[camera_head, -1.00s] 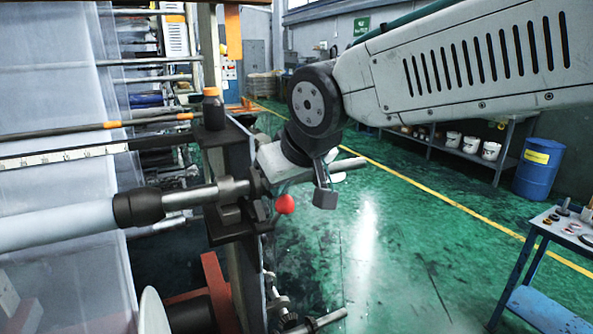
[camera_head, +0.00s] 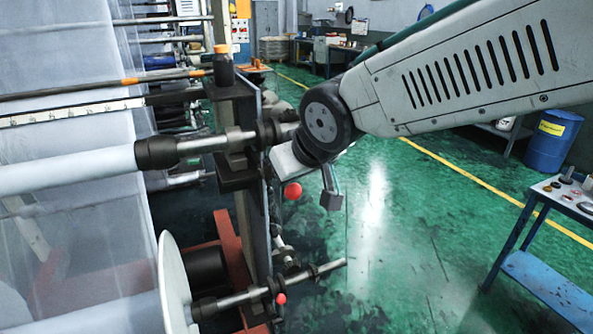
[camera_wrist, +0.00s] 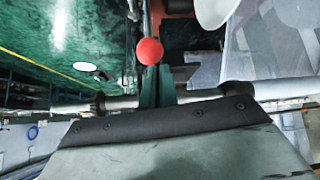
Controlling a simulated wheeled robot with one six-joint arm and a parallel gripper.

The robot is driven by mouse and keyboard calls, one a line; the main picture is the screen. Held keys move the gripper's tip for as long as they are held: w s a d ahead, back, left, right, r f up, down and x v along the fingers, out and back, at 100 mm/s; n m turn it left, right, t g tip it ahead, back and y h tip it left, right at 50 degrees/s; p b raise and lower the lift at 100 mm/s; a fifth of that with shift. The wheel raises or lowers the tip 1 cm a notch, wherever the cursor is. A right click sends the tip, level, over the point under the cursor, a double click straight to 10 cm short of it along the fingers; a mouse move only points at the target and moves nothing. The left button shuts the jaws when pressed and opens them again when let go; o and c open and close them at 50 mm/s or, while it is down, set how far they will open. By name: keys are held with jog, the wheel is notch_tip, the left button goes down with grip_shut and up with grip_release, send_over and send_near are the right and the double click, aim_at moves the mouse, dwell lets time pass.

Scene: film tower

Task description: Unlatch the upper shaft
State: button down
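The upper shaft (camera_head: 208,145) runs level into its holder (camera_head: 238,165) on the upright frame, with a black collar at its roll end. A red ball knob (camera_head: 292,191) hangs just below the holder, close to my gripper (camera_head: 284,165). In the wrist view the same red knob (camera_wrist: 150,51) sits right at the tips of my gripper's fingers (camera_wrist: 157,82). The fingers look close together, and any lever between them is hidden. I cannot tell whether they grip it. The shaft (camera_wrist: 205,100) passes behind the fingers in that view.
A lower shaft (camera_head: 240,298) with its own red knob (camera_head: 281,299) sticks out below. A white disc (camera_head: 174,285) stands beside the roll's film. A blue table (camera_head: 545,285) is at the right. The green floor between is clear.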

jog(key=shift+s+d+f+g, duration=0.15)
jog(key=shift+s+d+f, duration=0.1)
jog(key=shift+f, duration=0.35)
jog(key=shift+s+d+f+g, duration=0.15)
jog(key=shift+s+f, duration=0.05)
jog(key=shift+f, duration=0.35)
jog(key=r, duration=0.2)
jog(key=w+a+r, duration=0.1)
jog(key=r, duration=0.1)
jog(key=w+a+r, duration=0.1)
jog(key=r, duration=0.1)
jog(key=s+d, duration=0.4)
jog(key=s, duration=0.5)
jog(key=shift+s, duration=0.15)
jog(key=shift+d, duration=0.1)
